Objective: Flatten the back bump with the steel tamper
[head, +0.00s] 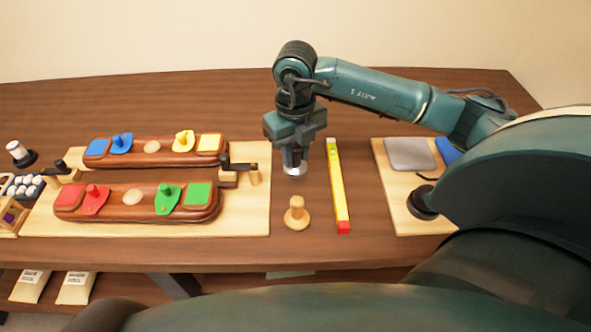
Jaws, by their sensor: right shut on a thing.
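My right gripper (294,150) comes down from the arm on the right and is shut on the steel tamper (295,170), whose pale metal foot shows below the fingers. The fingers hide its upper part. I cannot tell whether the foot touches the table. The back bump (151,147) is a pale round swelling in the middle of the back brown leather bar (138,160). The gripper is well to the right of it, past the end of the board. My left gripper is not in view.
The front bar (145,214) has its own pale bump (133,198) and coloured pieces. Both bars lie on a light board (250,215). A wooden tamper (297,214), a yellow-red level (338,185) and a right board (385,185) with pads stand near. A clamp (229,178) stands between.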

